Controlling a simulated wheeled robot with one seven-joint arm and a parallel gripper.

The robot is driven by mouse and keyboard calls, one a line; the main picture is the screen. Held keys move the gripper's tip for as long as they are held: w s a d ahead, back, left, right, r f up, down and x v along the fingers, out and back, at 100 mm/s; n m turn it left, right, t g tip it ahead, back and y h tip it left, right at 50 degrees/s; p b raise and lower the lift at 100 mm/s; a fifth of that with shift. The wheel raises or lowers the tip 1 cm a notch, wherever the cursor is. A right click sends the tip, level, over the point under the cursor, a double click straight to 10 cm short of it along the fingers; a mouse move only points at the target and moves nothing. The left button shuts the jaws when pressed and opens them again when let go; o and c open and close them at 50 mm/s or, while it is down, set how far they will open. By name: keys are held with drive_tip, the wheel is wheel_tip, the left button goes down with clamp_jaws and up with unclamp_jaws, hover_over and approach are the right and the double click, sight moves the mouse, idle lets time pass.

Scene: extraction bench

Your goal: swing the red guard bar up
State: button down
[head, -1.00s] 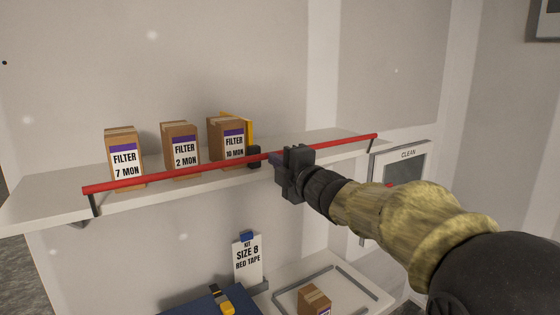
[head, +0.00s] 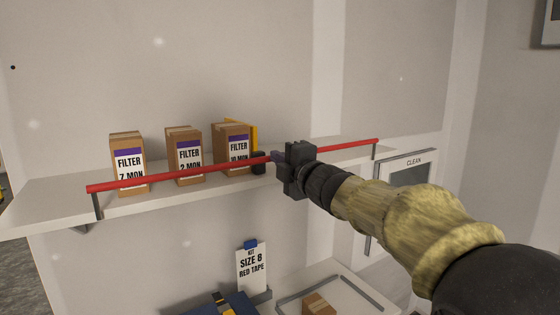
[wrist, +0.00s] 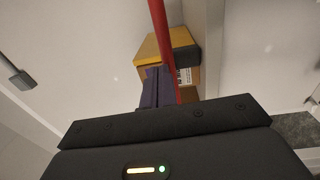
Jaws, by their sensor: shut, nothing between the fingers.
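The red guard bar (head: 190,172) runs along the front of the white shelf (head: 45,207), above its front edge, on dark end brackets. It crosses the lower part of the filter boxes' labels. My gripper (head: 278,158) is at the bar, right of the middle, and hides a short piece of it. In the wrist view my closed fingers (wrist: 157,88) lie right beside the bar (wrist: 161,30), with nothing held between them. Whether they touch the bar is hard to tell.
Filter boxes marked 7 MON (head: 128,148), 2 MON (head: 184,142) and 10 MON (head: 231,136) stand on the shelf behind the bar. A yellow item (head: 253,136) is beside the last one. Below are a kit card (head: 251,268) and a grey-framed tray (head: 352,285). A CLEAN panel (head: 408,163) is at right.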

drive_tip(key=s+d+r+b, duration=0.2)
drive_tip(key=s+d+r, duration=0.1)
drive_tip(key=s+d, duration=0.65)
drive_tip(key=d+f+m+g+h+b, duration=0.1)
drive_tip(key=d+f+m+h, duration=0.5)
drive_tip(key=f, duration=0.6)
drive_tip(key=d+f+m+g+h+b, duration=0.1)
drive_tip(key=f+m+g+h, duration=0.15)
drive_tip(key=f+m, duration=0.85)
drive_tip(key=s+d+f+m+g+h, duration=0.1)
drive_tip(key=s+f+m+g, duration=0.3)
drive_tip(key=s+f, duration=0.6)
drive_tip(key=s+d+f+m+g+h, duration=0.1)
drive_tip(key=s+f+m+g, duration=0.2)
drive_tip(key=s+f, duration=0.6)
wheel_tip(320, 180, down, 5)
drive_tip(key=shift+s+m+g+b, duration=0.3)
drive_tip(key=shift+s+m+g, duration=0.1)
drive_tip(key=shift+g, duration=0.85)
drive_tip(key=shift+w+d, duration=0.1)
drive_tip(key=shift+w, duration=0.05)
